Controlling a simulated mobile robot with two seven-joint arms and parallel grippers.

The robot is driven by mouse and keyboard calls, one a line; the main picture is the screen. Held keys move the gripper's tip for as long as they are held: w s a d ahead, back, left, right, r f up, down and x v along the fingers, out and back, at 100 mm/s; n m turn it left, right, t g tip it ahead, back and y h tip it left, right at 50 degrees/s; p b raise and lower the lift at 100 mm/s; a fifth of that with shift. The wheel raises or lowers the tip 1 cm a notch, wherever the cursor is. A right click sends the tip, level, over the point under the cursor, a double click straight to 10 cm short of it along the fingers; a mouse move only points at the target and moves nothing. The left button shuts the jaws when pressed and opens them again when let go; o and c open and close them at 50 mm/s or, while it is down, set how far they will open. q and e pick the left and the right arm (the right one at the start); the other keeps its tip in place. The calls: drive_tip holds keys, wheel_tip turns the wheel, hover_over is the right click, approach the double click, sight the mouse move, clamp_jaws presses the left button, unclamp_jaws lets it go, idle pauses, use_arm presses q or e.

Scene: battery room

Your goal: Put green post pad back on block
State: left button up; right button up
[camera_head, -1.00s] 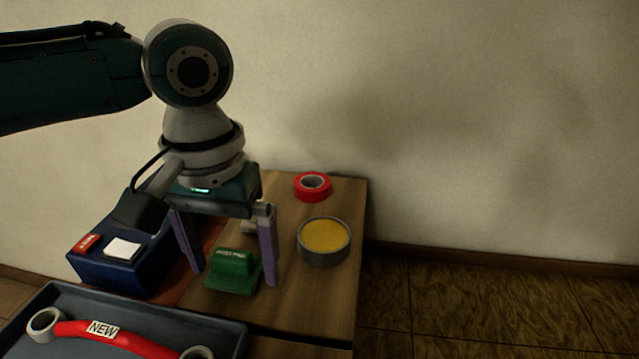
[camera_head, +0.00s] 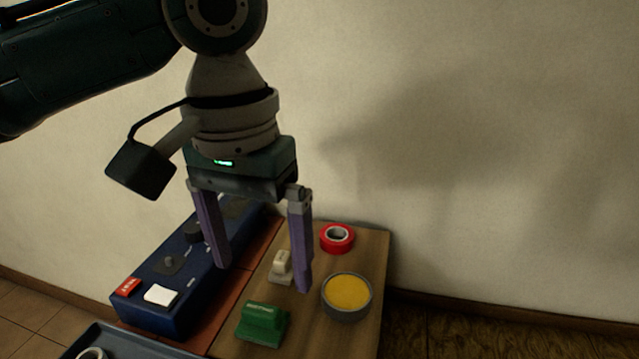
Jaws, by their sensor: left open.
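The green post pad (camera_head: 263,325) lies on the wooden table, its label facing up. My left gripper (camera_head: 262,280) hangs above the table behind the pad. Its two purple fingers are spread wide with nothing between them, and they are apart from the pad. The blue block (camera_head: 160,319) stands at the left, with a white square patch (camera_head: 160,295), a red tag (camera_head: 128,287) and dark fittings on its top. The left finger hides part of the block. My right gripper does not show.
A small cream-coloured piece (camera_head: 282,268) sits between the fingers in the picture. A red tape roll (camera_head: 337,238) and a grey tin with yellow contents (camera_head: 346,297) stand at the right. A dark tray (camera_head: 118,343) is at the lower left. The wall is behind.

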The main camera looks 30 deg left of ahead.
use_arm(q)
drive_tip(key=s+d+f+m+h, duration=0.1)
drive_tip(key=s+d, duration=0.1)
drive_tip(key=s+d+f+m+t, duration=0.1)
drive_tip(key=s+d+f, duration=0.1)
drive_tip(key=s+d, duration=0.1)
drive_tip(key=s+d+f+m+t+h, duration=0.1)
drive_tip(key=s+d+f, duration=0.1)
drive_tip(key=s+d, duration=0.1)
drive_tip(key=shift+s+f+m+h, duration=0.1)
drive_tip(key=shift+s+m+h, duration=0.1)
drive_tip(key=shift+m+h, duration=0.15)
drive_tip(key=s+a+y, duration=0.1)
drive_tip(key=s+a, duration=0.2)
drive_tip(key=s+a+t+y, duration=0.1)
drive_tip(key=s+a, duration=0.2)
drive_tip(key=shift+s+a+f+y, duration=0.15)
drive_tip(key=shift+s+a+y, duration=0.15)
drive_tip(key=shift+s+y, duration=0.1)
drive_tip(key=shift+a, duration=0.1)
